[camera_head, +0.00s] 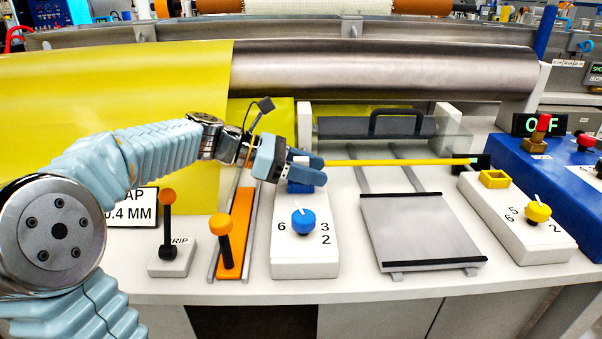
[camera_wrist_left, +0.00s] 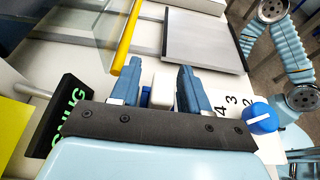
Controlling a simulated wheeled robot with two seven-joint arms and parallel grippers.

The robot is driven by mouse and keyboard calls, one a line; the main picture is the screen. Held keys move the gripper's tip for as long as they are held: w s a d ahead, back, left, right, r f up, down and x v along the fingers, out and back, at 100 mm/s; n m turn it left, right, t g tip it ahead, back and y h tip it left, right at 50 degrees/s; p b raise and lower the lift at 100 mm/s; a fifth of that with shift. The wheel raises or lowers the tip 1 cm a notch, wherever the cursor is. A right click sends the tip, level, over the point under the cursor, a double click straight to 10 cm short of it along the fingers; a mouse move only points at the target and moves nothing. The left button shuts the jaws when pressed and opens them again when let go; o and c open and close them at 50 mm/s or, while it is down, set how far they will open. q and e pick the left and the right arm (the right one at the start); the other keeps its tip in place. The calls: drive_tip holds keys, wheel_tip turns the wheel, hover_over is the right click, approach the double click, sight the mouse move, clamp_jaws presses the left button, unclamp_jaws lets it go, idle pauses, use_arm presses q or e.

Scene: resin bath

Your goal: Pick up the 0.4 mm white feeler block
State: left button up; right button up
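My left gripper (camera_head: 318,168) reaches in from the left over the back of a white dial box (camera_head: 290,254) with a blue knob. It also shows in the left wrist view (camera_wrist_left: 157,88), with its two blue fingers apart. A small white block (camera_wrist_left: 162,90) shows between the fingers, with gaps beside it. I cannot read a size on it, or tell how deep the fingers are around it. A blue holder (camera_head: 300,187) on the dial box is partly hidden under the fingers in the head view. My right gripper is not in view.
A clear cover with a yellow edge bar (camera_head: 400,162) lies just right of the fingers. A grey plate (camera_head: 420,229) sits on the bench, with another dial box (camera_head: 515,217) further right. Orange-knobbed levers (camera_head: 223,226) stand to the left. A dark SNUG display (camera_wrist_left: 62,112) is near the gripper.

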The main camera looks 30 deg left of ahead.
use_arm(q)
clamp_jaws()
drive_tip(key=shift+r, duration=0.1)
